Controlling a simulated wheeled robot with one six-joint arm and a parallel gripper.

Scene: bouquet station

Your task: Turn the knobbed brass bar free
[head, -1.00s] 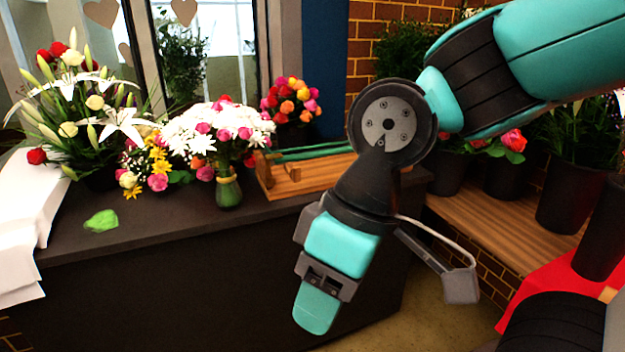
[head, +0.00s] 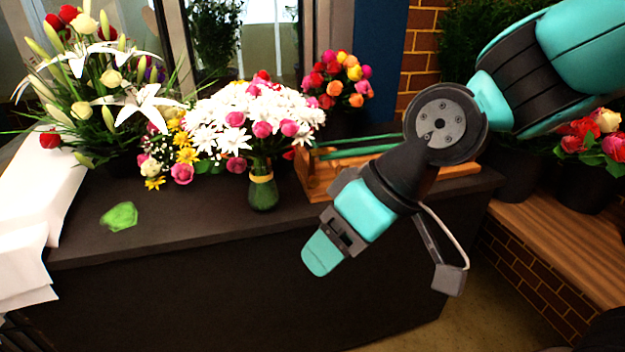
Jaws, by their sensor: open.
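I cannot make out the knobbed brass bar for certain in the head view. A wooden stand (head: 317,182) on the dark counter holds long green stems (head: 358,148), and small upright parts show at its left end. My arm hides part of the stand's right side. My gripper (head: 322,254) is open and empty in front of the counter's front face, below and apart from the stand. It points down and to the left, and its jaws are seen from the side, so the gap between them is hidden.
A vase (head: 262,188) of white and pink flowers stands left of the stand. A green leaf-like piece (head: 120,216) and white paper (head: 42,195) lie on the counter (head: 190,222). A wooden bench (head: 560,245) with potted flowers is at the right.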

